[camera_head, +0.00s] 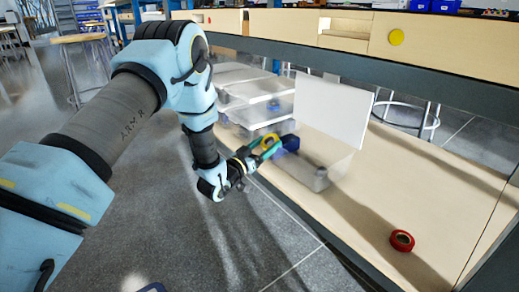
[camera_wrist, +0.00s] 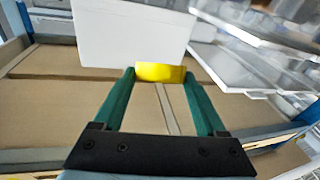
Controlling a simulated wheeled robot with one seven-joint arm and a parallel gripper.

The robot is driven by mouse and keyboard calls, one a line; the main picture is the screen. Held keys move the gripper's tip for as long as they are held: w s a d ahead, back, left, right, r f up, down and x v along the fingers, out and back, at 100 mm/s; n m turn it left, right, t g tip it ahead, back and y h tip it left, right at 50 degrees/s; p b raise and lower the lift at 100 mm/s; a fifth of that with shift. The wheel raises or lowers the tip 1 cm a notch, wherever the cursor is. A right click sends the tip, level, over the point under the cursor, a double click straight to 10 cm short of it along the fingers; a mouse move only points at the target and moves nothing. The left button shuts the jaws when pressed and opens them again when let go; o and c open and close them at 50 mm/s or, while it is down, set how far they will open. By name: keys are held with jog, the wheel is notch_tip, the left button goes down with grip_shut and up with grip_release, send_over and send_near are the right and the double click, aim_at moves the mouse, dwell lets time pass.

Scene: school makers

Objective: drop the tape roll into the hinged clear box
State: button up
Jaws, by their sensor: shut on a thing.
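My gripper (camera_head: 258,152) is shut on a yellow tape roll (camera_wrist: 160,72), gripped between the green fingertips in the wrist view. The roll also shows in the head view as a small yellow ring (camera_head: 268,141). My gripper holds it at the near edge of the wooden shelf, beside the clear boxes. A white upright panel (camera_head: 333,110), which looks like a raised lid, stands just beyond and to the right of the roll. It also shows in the wrist view (camera_wrist: 130,38), behind the roll. The clear body below it is faint, and its walls are hard to make out.
Clear boxes (camera_head: 262,110) are stacked left of the panel; they show at right in the wrist view (camera_wrist: 250,65). A red tape roll (camera_head: 402,240) lies on the shelf (camera_head: 370,205) at right. A dark blue object (camera_head: 290,142) is near my gripper. The shelf's right part is mostly clear.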

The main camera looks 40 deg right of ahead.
jog(key=s+b+x, duration=0.1)
jog(key=b+x, duration=0.1)
jog(key=x, duration=0.4)
jog(key=s+f+b+x, duration=0.1)
jog(key=b+x, duration=0.1)
jog(key=x, duration=0.5)
jog(key=shift+s+d+f, duration=0.3)
jog(key=shift+s+d, duration=0.2)
jog(key=shift+d, duration=0.05)
jog(key=o, duration=1.3)
jog(key=shift+c, duration=0.2)
jog(key=shift+a, duration=0.1)
jog(key=p+v, duration=0.5)
jog(key=v, duration=0.5)
jog(key=shift+a, duration=0.3)
